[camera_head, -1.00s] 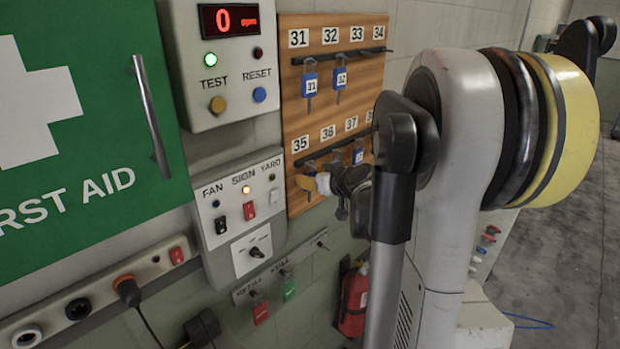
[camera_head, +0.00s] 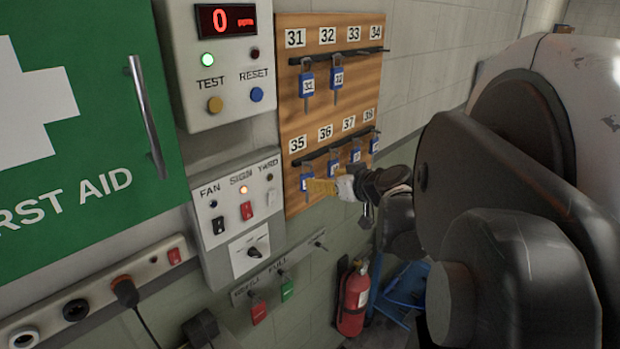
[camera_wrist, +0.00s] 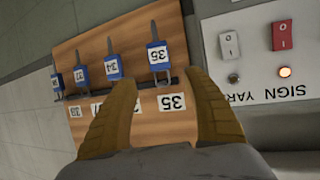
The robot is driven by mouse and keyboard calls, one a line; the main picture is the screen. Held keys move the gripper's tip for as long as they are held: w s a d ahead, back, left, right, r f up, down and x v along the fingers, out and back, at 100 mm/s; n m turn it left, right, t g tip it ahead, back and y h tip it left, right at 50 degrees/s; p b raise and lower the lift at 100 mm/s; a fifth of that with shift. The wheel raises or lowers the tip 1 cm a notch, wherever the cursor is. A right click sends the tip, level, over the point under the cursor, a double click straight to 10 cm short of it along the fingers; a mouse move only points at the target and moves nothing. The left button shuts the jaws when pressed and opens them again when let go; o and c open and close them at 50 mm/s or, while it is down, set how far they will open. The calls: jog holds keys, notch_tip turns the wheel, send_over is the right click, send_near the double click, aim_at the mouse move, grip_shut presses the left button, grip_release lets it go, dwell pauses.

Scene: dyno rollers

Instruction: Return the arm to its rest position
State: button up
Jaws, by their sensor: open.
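My gripper (camera_head: 322,187) is in front of the lower row of the wooden key board (camera_head: 288,120), seen from the side in the head view. In the wrist view its two tan fingers are spread apart, and my gripper (camera_wrist: 160,80) has nothing between them. The picture there is upside down. A blue-tagged key (camera_wrist: 159,57) hangs on the board beyond the gap, above the 35 label, and looks apart from the fingers. My arm's large dark and pale links fill the right of the head view.
A switch panel (camera_head: 222,215) with a lit SIGN lamp is left of the board. A control box (camera_head: 215,60) reads 0. A green first aid cabinet (camera_head: 100,120) is at left. A red extinguisher (camera_head: 352,300) stands below. Blue-tagged keys (camera_head: 307,85) hang on the upper row.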

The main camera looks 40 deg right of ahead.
jog(key=s+a+f+n+g+y+b, duration=0.1)
jog(key=s+a+f+g+y+b, duration=0.1)
jog(key=a+f+b, duration=0.7)
jog(key=s+a+f+n+g+y+b, duration=0.15)
jog(key=a+f, duration=0.35)
jog(key=a, duration=0.7)
jog(key=s+a+f+g+b, duration=0.3)
jog(key=s+a+f+b, duration=0.6)
jog(key=f, duration=0.4)
jog(key=shift+s+a+f+h+b, duration=0.15)
jog(key=shift+s+a+h+b, duration=0.3)
jog(key=shift+a, duration=0.75)
jog(key=shift+w, duration=0.15)
